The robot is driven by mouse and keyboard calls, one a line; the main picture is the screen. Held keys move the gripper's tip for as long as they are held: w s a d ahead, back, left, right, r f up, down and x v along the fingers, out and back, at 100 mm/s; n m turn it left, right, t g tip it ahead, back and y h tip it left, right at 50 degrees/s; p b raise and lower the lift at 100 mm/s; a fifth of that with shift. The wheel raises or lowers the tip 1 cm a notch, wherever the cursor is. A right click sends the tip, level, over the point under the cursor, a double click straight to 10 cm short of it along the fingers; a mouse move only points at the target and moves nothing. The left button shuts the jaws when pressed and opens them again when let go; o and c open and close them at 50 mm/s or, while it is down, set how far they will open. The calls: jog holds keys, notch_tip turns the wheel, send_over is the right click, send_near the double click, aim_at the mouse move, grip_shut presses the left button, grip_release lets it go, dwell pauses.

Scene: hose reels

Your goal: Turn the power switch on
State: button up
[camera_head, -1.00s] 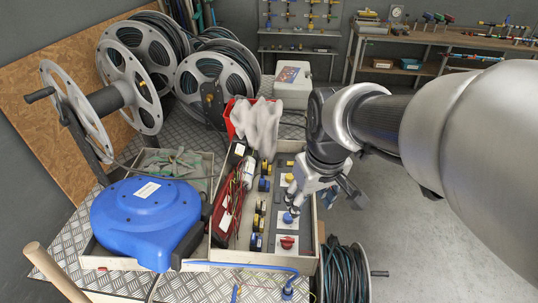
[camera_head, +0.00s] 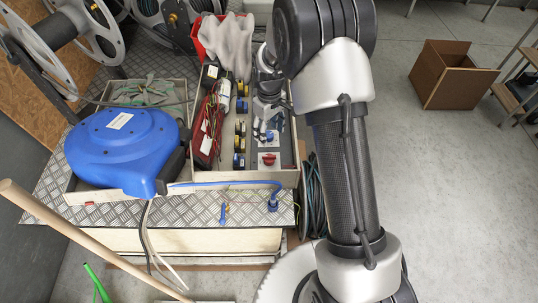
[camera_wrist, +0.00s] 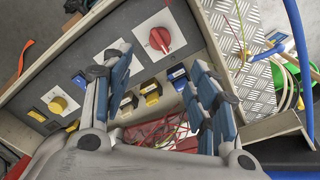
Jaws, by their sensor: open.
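A red rotary switch (camera_head: 268,159) on a white plate sits at the near end of a dark grey control panel. It also shows in the wrist view (camera_wrist: 160,38), beyond my fingers. A blue knob (camera_head: 270,137) sits just behind it in the head view. A yellow knob (camera_wrist: 57,103) is at the left in the wrist view. No label tells which one is the power switch. My gripper (camera_wrist: 163,88) is open and empty, with its blue-padded fingers spread over the panel area. In the head view my arm partly hides the gripper, close above the blue knob.
Blue, yellow and black connectors (camera_head: 239,143) line the panel's left side. A red case with wires (camera_head: 208,130) lies in the tray beside it. A blue hose reel (camera_head: 122,148) stands left.

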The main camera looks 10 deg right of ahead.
aim_at(269, 156)
notch_tip(269, 156, down, 15)
jog(key=b, duration=0.3)
jog(key=shift+r+b, duration=0.2)
jog(key=shift+b, duration=0.1)
jog(key=shift+c, duration=0.4)
jog(key=c, duration=1)
